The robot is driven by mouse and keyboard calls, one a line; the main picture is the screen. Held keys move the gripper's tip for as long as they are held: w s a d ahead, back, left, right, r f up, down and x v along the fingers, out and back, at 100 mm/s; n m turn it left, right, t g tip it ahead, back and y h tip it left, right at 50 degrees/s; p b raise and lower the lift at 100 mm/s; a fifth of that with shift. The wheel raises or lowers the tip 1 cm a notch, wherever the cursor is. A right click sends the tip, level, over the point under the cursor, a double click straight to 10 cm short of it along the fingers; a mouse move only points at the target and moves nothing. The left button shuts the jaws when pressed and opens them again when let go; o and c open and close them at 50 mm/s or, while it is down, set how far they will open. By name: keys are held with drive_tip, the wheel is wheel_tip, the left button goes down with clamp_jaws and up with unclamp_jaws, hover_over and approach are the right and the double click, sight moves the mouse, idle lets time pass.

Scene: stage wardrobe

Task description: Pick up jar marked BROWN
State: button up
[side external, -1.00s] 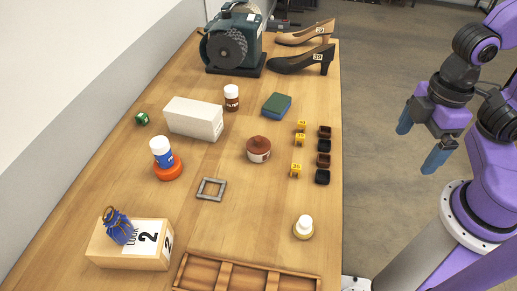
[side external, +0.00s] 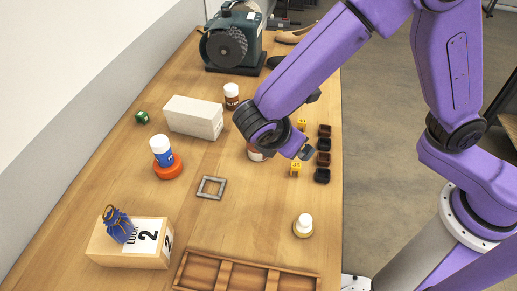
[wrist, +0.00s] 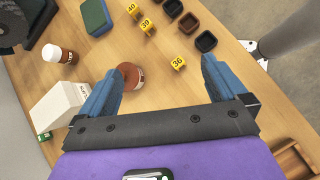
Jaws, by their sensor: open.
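A squat jar with a brown lid (wrist: 130,75) stands on the table. In the side view only a sliver of its pale, labelled side (side external: 254,154) shows beside my arm. A small brown bottle with a white cap (side external: 232,97) stands farther back, also at the left in the wrist view (wrist: 60,54). I cannot read the label on either. My gripper (wrist: 162,68) is open and empty above the table. In the wrist view the squat jar is between the fingers' lines, close beside the left finger.
A white box (side external: 194,117) lies left of the squat jar. Yellow number tags (side external: 296,169) and small dark trays (side external: 322,176) stand to its right. A square grey frame (side external: 211,188), a white-capped bottle (side external: 303,225) and a wooden compartment tray (side external: 247,275) are nearer the front.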

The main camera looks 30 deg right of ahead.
drive_tip(key=w+a+f+n+t+h, duration=0.1)
drive_tip(key=a+f, duration=0.1)
drive_tip(key=a, duration=0.1)
drive_tip(key=w+a+f+n+t+h, duration=0.1)
drive_tip(key=a+f+n+t, duration=0.1)
drive_tip(key=a, duration=0.2)
drive_tip(key=w+a+f+n+t+h, duration=0.1)
drive_tip(key=a+f+n, duration=0.1)
drive_tip(key=a, duration=0.2)
drive_tip(key=shift+w+f+t, duration=0.15)
drive_tip(key=shift+f+t, duration=0.15)
drive_tip(key=x, duration=1.7)
drive_tip(key=shift+d, duration=0.25)
drive_tip(key=c, duration=1.7)
drive_tip(key=shift+r, duration=0.1)
